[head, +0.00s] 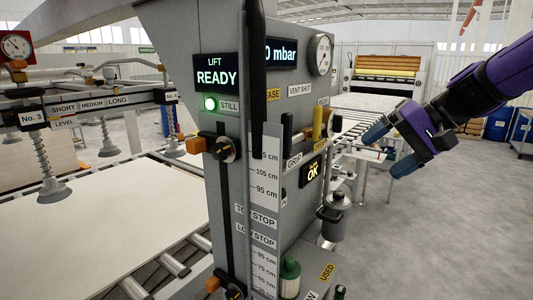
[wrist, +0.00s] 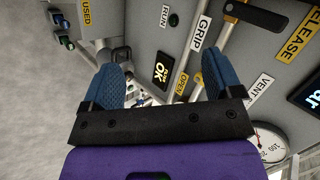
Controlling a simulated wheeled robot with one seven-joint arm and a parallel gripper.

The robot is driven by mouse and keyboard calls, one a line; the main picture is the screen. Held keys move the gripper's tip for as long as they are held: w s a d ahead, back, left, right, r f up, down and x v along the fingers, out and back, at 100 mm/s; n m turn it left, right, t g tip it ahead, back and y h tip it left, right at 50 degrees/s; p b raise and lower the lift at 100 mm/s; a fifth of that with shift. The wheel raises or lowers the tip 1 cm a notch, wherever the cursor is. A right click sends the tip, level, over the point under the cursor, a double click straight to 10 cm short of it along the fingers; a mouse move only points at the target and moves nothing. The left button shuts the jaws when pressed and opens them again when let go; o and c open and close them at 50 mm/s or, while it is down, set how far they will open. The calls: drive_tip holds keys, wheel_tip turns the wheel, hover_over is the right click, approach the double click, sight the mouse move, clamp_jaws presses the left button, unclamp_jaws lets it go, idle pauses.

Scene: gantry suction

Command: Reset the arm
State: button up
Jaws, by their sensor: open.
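My gripper (head: 391,150) is at the right in the head view, purple with blue fingers. It is open and empty, in the air to the right of the grey lift column (head: 172,60). In the wrist view its two blue fingers (wrist: 165,85) stand apart with nothing between them. Behind them is the column's side panel, turned in the picture, with GRIP, RELEASE and VENT labels and a small OK display (wrist: 163,68).
The column carries a LIFT READY display (head: 216,76) with a green lamp, a round gauge (head: 322,54) and a yellow handle (head: 317,122). Suction cups (head: 54,190) hang over a pale sheet (head: 100,235) at left. Open floor lies at right.

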drive_tip(key=s+d+f+n+t+h, duration=0.1)
drive_tip(key=s+d+h, duration=0.2)
drive_tip(key=s, duration=0.6)
drive_tip(key=s+d+f+n+t+h, duration=0.1)
drive_tip(key=s+d+h, duration=0.3)
drive_tip(key=s, duration=0.5)
drive_tip(key=shift+s+d+h, duration=0.2)
drive_tip(key=shift+d+h, duration=0.05)
drive_tip(key=shift+h, duration=0.55)
